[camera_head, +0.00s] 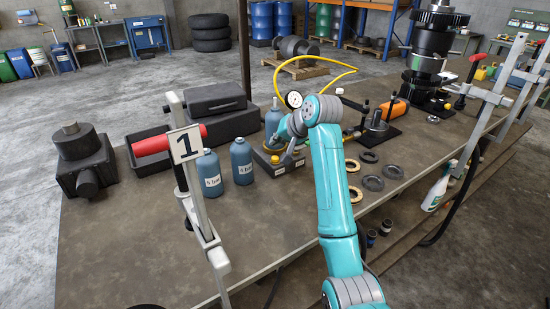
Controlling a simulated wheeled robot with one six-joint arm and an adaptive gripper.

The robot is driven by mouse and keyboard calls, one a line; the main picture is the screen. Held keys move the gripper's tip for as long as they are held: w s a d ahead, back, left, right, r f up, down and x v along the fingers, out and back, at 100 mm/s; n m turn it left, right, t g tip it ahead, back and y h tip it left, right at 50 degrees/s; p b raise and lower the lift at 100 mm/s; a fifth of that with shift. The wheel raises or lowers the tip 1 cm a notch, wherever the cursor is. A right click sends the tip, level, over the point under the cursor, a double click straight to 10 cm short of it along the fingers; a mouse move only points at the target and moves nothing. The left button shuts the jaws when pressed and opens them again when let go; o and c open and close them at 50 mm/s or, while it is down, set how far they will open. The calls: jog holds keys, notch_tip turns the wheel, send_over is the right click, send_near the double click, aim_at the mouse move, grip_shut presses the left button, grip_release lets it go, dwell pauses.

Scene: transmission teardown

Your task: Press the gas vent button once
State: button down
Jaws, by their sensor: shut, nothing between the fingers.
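A grey block-shaped gas station (278,164) with white labels stands on the table near the middle of the view. A round pressure gauge (293,99) and a yellow hose are by it. My teal arm reaches over the table, and its wrist is bent down above the station. My gripper (289,152) is small and partly covered by the wrist; it is shut and empty, close over the station. The vent button cannot be made out, and I cannot tell whether the gripper touches anything.
Blue bottles marked 5 bar (208,175) and 4 bar (242,161) stand left of the station. Metal rings (373,183) lie to its right. The front-left table top is clear.

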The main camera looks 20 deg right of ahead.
jog(key=shift+r, duration=1.2)
